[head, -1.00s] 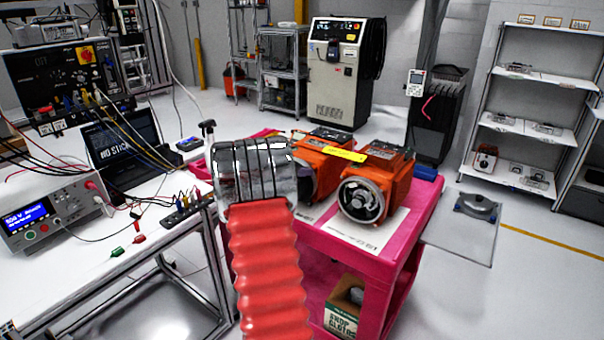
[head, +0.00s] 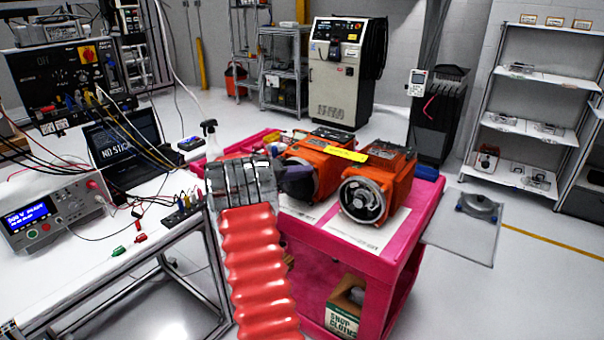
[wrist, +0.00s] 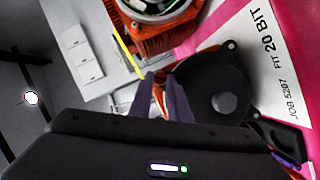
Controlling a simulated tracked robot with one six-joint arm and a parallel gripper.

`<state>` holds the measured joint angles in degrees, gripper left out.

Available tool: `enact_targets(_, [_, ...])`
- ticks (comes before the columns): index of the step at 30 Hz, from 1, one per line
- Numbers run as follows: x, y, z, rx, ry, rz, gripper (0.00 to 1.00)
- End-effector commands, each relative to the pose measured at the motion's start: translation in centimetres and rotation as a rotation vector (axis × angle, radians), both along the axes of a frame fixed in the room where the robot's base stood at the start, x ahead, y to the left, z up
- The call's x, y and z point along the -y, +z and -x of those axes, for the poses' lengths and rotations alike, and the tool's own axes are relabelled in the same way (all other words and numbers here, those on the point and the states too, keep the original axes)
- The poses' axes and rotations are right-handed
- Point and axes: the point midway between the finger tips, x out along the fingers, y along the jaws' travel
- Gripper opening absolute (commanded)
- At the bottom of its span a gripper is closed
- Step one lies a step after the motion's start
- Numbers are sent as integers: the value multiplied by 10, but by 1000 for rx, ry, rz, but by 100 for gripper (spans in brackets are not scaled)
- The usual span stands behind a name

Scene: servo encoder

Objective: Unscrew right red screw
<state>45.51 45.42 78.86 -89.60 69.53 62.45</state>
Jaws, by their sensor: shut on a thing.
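My gripper (wrist: 160,82) has its dark purple fingers close together at the edge of a round black cover (wrist: 218,92). A thin orange-red sliver shows between the fingers; the red screw itself is hidden or too small to make out clearly. In the head view my gripper (head: 299,178) is partly hidden by my arm and sits at the front of the left orange motor (head: 333,147). The right orange motor (head: 388,172) faces forward with an open silver ring and hub; part of a motor (wrist: 165,30) also shows at the top of the wrist view.
The motors stand on a pink cart (head: 415,215) with printed sheets (head: 365,231) on top. At left, a white bench (head: 75,275) holds a power supply (head: 50,210), cables and a laptop (head: 122,148). A spray bottle (head: 210,138) stands behind my arm.

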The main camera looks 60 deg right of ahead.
Motion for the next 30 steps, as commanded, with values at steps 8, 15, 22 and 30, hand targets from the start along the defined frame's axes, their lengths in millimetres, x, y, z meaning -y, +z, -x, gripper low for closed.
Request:
enact_targets(8, [1, -6, -5, -261, 9, -44, 0])
enact_targets(15, [1, -9, -6, -485, 10, -79, 0])
enact_targets(22, [1, -12, -5, -702, 10, -113, 0])
enact_targets(30, [1, -15, -4, -956, 11, -154, 0])
